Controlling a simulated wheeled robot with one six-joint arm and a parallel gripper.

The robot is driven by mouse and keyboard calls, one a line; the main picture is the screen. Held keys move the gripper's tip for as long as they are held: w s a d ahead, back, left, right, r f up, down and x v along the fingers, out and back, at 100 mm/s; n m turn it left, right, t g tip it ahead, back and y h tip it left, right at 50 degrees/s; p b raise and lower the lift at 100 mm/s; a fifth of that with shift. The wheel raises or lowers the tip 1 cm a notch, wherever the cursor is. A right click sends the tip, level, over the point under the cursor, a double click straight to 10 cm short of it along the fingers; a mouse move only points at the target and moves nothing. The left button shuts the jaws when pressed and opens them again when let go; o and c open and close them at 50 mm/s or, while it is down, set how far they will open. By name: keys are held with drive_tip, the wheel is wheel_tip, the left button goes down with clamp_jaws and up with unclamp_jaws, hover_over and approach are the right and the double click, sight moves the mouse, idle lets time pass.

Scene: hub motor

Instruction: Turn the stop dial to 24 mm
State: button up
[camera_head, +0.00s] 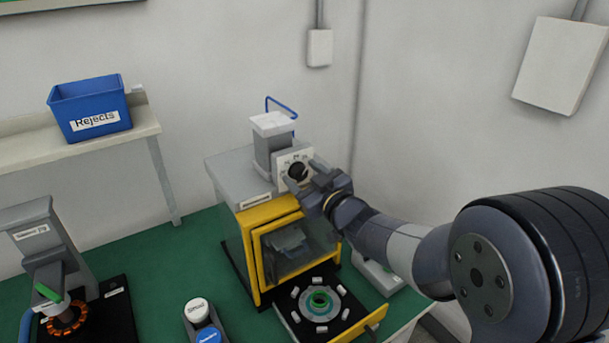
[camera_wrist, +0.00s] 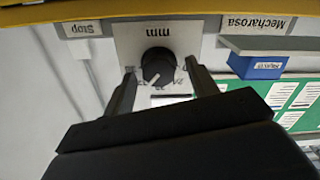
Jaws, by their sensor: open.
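The stop dial (camera_head: 298,171) is a black round knob on a white plate on the front of the grey-topped press with the yellow frame. In the wrist view the dial (camera_wrist: 158,68) appears upside down, with "mm" on its plate and a "Stop" label (camera_wrist: 82,29) beside it. The scale numbers are too small or partly hidden to read, so I cannot tell its setting. My gripper (camera_head: 303,175) is in front of the dial. In the wrist view my gripper (camera_wrist: 160,75) is open, with one finger on each side of the knob, apart from it.
A yellow-framed opening (camera_head: 255,262) lies below the dial, with a black fixture plate (camera_head: 290,318) in front. A blue Rejects bin (camera_head: 92,108) stands on the shelf at left.

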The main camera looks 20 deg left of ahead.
drive_tip(key=c, duration=1)
drive_tip(key=shift+o, duration=0.2)
drive_tip(key=shift+f+b, duration=0.1)
drive_tip(key=shift+b, duration=0.25)
drive_tip(key=n+b, duration=0.1)
drive_tip(key=b, duration=0.1)
drive_tip(key=n+b, duration=0.2)
drive_tip(key=shift+s+f+n+b, duration=0.1)
drive_tip(key=shift+f+n+b, duration=0.1)
drive_tip(key=shift+n+b, duration=0.1)
drive_tip(key=n+b, duration=0.4)
drive_tip(key=shift+a+n, duration=0.1)
drive_tip(key=shift+n, duration=0.2)
drive_tip(key=n+b, duration=0.3)
drive_tip(key=n, duration=0.1)
drive_tip(key=shift+n+b, duration=1.05)
drive_tip(key=shift+n, duration=0.65)
